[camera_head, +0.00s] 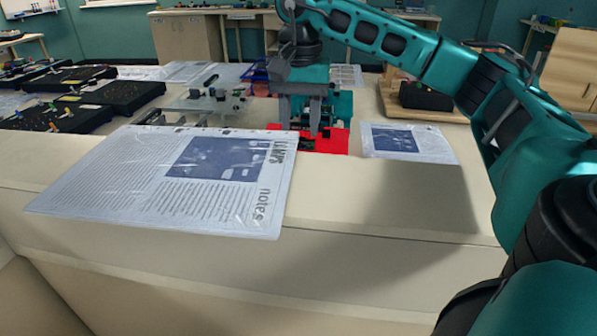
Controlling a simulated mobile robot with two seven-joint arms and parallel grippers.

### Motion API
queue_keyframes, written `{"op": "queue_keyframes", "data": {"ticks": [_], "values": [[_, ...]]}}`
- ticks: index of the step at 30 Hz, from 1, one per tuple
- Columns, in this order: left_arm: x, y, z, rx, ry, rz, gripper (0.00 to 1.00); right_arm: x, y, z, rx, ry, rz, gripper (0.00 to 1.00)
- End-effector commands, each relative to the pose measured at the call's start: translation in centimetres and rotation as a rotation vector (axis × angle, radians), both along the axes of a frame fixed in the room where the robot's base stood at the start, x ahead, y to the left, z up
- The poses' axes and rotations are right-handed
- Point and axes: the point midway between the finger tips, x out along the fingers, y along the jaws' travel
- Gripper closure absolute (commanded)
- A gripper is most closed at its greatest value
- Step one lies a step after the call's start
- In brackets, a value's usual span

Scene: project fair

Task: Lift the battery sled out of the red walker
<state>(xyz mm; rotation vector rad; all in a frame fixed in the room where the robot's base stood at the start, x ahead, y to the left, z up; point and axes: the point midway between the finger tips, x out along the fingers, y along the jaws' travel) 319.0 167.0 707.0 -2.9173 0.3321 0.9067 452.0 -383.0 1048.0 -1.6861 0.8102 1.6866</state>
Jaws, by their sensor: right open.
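The red walker (335,144) sits on the table, partly behind my right gripper. My right gripper (305,126) comes down over it from above with its fingers apart. Dark parts show in the middle of the red walker between and below the fingers. I cannot tell which of them is the battery sled, and I cannot tell whether the fingers touch it. A teal thing (342,106) stands just behind the red walker. My left gripper is not in view.
A printed sheet in a clear sleeve (120,185) lies left of the walker, over the front edge. A smaller sheet (440,147) lies to its right. Black trays with small parts (120,95) stand at the left. A black box on a wooden board (425,97) stands behind right.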

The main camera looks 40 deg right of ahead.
Motion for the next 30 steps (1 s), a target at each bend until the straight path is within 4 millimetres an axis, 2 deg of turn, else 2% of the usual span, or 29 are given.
{"op": "queue_keyframes", "data": {"ticks": [5, 12, 21, 23, 30], "values": [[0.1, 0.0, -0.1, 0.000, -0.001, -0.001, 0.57, 0.1, -0.1, -1.5, -0.001, 0.002, -0.001, 0.57], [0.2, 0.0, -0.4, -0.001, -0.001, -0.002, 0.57, 0.3, -0.2, -4.9, -0.001, 0.001, -0.002, 0.57], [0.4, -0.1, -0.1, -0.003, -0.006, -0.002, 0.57, 0.3, -0.1, -5.6, -0.001, -0.001, -0.001, 0.57], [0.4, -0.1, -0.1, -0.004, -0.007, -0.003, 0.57, 0.3, -0.1, -5.6, -0.001, -0.001, -0.001, 0.61], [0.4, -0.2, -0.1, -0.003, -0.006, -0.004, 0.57, 0.3, -0.1, -5.5, 0.000, 0.000, -0.001, 0.84]]}}
